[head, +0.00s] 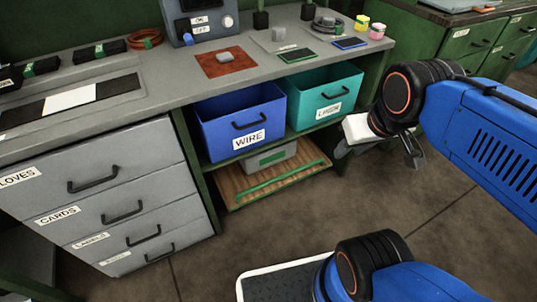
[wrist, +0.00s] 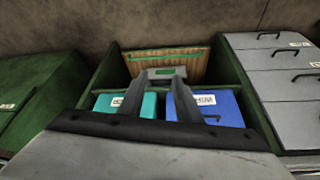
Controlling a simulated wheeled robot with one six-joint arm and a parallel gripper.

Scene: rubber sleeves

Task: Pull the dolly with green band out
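The dolly (head: 232,186) is a flat brown wooden board with a green band (head: 284,179) along its front edge. It sits in the low bay under the workbench, and a grey box with a green label (head: 272,157) rests on it. In the wrist view the dolly (wrist: 194,66) shows at the top, beyond the fingers. My gripper (head: 378,148) is in the air right of the bay, apart from the dolly. In the wrist view my gripper (wrist: 160,78) has its two fingers apart with nothing held; they overlap the grey box in the picture.
A blue WIRE bin (head: 240,118) and a teal bin (head: 322,97) stand on the shelf above the dolly. A grey drawer unit (head: 110,195) is at left. The floor (head: 300,225) before the bay is clear. A dark mat with white edging (head: 262,284) shows at the bottom.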

